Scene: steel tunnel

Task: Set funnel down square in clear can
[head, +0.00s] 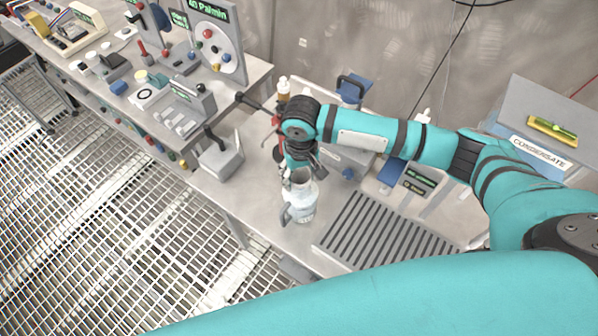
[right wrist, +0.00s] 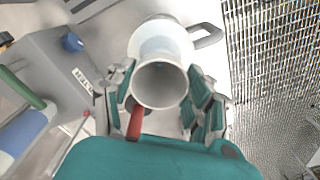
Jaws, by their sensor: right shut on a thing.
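The clear can (head: 303,207), pale and see-through with a side handle, stands on the steel bench below my right gripper (head: 301,168). In the right wrist view, the grey funnel (right wrist: 160,85) shows its round open mouth toward the camera, between the two fingers of my right gripper (right wrist: 162,100). The gripper is shut on the funnel. The can (right wrist: 162,38) and its handle show just beyond the funnel. The funnel overlaps the can's top in both views; its lower end is hidden, so I cannot tell whether it is seated or held above. My left gripper is not in view.
A slatted drain grid (head: 385,235) lies right of the can. A grey block (head: 218,160) stands left of the can. A bottle (head: 283,88) is behind the arm. The bench's front edge is close to the can.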

